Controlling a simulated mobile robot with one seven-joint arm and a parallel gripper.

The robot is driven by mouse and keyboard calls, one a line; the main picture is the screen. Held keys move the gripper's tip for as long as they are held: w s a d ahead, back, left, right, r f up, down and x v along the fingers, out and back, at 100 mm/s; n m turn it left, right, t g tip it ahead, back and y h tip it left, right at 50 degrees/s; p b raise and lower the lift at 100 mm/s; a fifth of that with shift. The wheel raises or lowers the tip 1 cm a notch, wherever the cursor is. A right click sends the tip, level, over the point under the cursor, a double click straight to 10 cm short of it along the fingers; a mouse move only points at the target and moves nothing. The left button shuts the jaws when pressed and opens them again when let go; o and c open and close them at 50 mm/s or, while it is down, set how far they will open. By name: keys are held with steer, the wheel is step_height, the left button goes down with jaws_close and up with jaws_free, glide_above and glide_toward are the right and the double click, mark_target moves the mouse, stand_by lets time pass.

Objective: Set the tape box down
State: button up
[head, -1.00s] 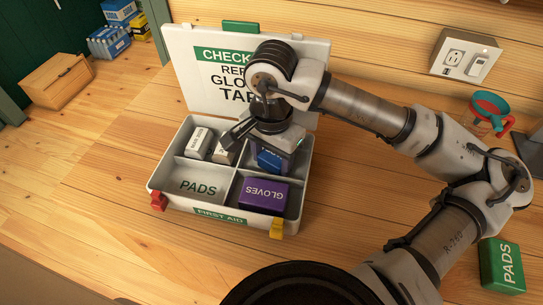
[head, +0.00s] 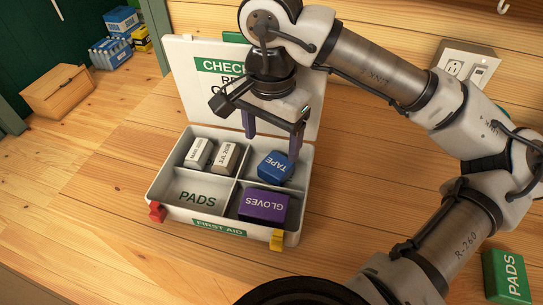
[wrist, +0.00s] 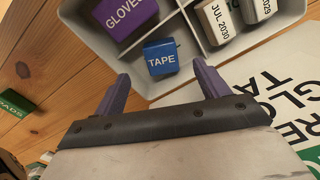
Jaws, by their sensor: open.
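The blue tape box (head: 275,166) sits in the back right compartment of the open first aid case (head: 152,188), turned a little askew. It also shows in the wrist view (wrist: 161,57), label up. My gripper (head: 271,140) is open and empty above that compartment, with its two purple fingers apart and clear of the tape box. In the wrist view my gripper (wrist: 161,84) has the tape box beyond and between its fingertips.
Two white boxes (head: 199,153) stand in the back left compartment, and a purple gloves box (head: 263,205) fills the front right one. The front left compartment, marked PADS, is empty. A green pads box (head: 507,277) lies on the table at right. The case lid (head: 185,62) stands open behind.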

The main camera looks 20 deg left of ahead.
steer(key=shift+r, duration=1.6)
